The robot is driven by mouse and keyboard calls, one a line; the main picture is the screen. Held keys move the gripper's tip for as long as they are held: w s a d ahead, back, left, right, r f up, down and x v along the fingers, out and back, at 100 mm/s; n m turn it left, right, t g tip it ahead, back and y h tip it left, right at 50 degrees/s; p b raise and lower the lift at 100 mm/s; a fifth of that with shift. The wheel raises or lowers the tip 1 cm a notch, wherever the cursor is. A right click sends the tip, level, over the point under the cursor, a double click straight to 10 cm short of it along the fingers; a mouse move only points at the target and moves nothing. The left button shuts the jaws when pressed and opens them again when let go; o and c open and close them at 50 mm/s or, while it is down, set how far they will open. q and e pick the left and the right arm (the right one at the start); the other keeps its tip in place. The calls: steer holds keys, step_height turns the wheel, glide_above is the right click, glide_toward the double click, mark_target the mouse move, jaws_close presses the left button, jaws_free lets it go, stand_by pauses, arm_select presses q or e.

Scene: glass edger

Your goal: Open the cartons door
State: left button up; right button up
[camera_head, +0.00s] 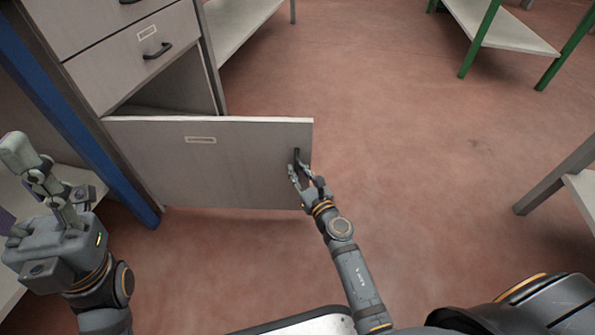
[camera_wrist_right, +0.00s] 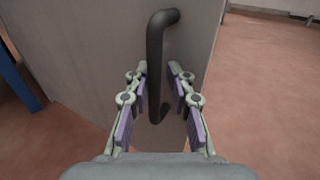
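The cartons door (camera_head: 225,165) is a grey panel with a small label frame. It stands swung out from the cabinet, and the dark compartment behind it shows. Its black bar handle (camera_head: 296,158) is near the free edge, and it also shows in the right wrist view (camera_wrist_right: 155,60). My right gripper (camera_head: 305,172) is at the handle. In the right wrist view its fingers (camera_wrist_right: 158,85) are apart, one on each side of the bar, with a gap visible. My left gripper (camera_head: 40,180) is at the far left, away from the door; its finger opening is unclear.
Above the compartment is a closed drawer (camera_head: 130,60) with a black handle. A blue post (camera_head: 75,125) stands left of the cabinet. A green-legged table (camera_head: 500,25) is at the upper right, and a grey leg (camera_head: 555,180) at the right. The red floor right of the door is clear.

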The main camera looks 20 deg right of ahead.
steer(key=shift+a, duration=0.15)
steer(key=shift+s, duration=0.15)
steer(key=s+d, duration=0.2)
steer(key=s, duration=0.9)
steer(key=shift+s+d, duration=0.2)
steer(key=shift+s, duration=0.05)
